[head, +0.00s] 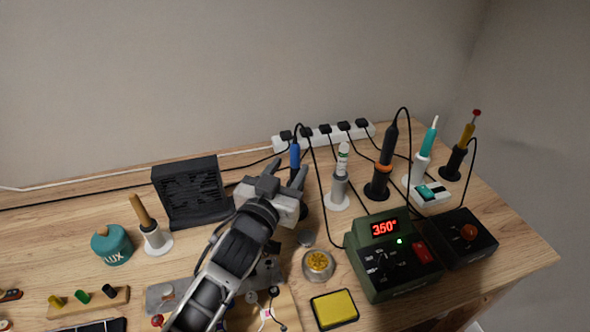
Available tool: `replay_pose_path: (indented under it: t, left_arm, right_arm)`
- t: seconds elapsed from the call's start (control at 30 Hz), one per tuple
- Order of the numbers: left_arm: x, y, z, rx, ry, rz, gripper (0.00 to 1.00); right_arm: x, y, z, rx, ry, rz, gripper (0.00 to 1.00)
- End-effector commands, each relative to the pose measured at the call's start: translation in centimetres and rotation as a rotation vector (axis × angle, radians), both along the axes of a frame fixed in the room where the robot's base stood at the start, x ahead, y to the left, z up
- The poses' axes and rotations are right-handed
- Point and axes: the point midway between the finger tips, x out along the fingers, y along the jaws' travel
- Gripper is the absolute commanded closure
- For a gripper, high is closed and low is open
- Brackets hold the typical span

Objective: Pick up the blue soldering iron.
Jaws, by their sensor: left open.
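The blue soldering iron (295,156) stands upright at the back of the bench, with a black cable rising from its top. Its lower part is hidden behind my left gripper. My left gripper (286,174) is open, its two dark fingers pointing away toward the iron. The iron's visible handle shows just beyond the fingers, nearer the right one. I cannot tell whether the iron lies between the fingers or behind them. My right gripper is not in view.
Right of the iron stand a white-grey tool (341,165), an orange-black iron (386,158), a teal iron (427,145) and a yellow tool (465,140). A black fume extractor (187,190) is left. A green soldering station (390,262) and brass-wool cup (318,264) sit nearer.

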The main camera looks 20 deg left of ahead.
Motion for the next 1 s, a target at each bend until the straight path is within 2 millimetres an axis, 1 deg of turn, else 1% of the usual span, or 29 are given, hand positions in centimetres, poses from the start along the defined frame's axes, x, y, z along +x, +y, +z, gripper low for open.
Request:
replay_pose_path:
  t: [0.03,0.1,0.2,0.3,0.5,0.53,0.57,0.6,0.67,0.7,1.0]
  left_arm:
    - [0.9,-0.2,-0.1,0.0,-0.002,-0.001,0.58]
    - [2.0,-0.4,-0.3,0.0,-0.002,-0.001,0.58]
    - [3.2,-0.4,-0.2,0.001,-0.002,-0.001,0.58]
    - [3.8,-0.5,-0.3,0.001,-0.001,-0.001,0.58]
    - [3.8,-0.5,-0.3,0.0,-0.001,-0.001,0.58]
    - [3.8,-0.5,-0.3,0.0,-0.001,-0.001,0.6]
    - [3.8,-0.5,-0.3,0.0,-0.001,-0.001,0.69]
    - [3.8,-0.5,-0.3,0.0,-0.001,-0.001,0.8]
    - [3.8,-0.5,-0.3,0.0,-0.001,-0.001,0.97]
    - [3.8,-0.5,-0.3,0.0,0.0,-0.001,1.0]
    - [3.8,-0.5,0.0,0.0,-0.003,-0.001,1.0]
  right_arm:
    - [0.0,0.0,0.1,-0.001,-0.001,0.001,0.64]
    - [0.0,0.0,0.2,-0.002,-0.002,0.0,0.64]
    - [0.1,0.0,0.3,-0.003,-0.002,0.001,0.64]
    - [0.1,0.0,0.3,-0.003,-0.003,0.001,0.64]
    - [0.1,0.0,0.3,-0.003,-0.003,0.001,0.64]
    - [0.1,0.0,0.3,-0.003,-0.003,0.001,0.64]
    - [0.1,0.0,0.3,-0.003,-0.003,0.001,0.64]
    - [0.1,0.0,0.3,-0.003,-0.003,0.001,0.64]
    - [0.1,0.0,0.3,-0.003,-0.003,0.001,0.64]
    - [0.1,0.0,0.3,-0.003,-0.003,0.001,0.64]
    - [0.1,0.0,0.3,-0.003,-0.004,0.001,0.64]
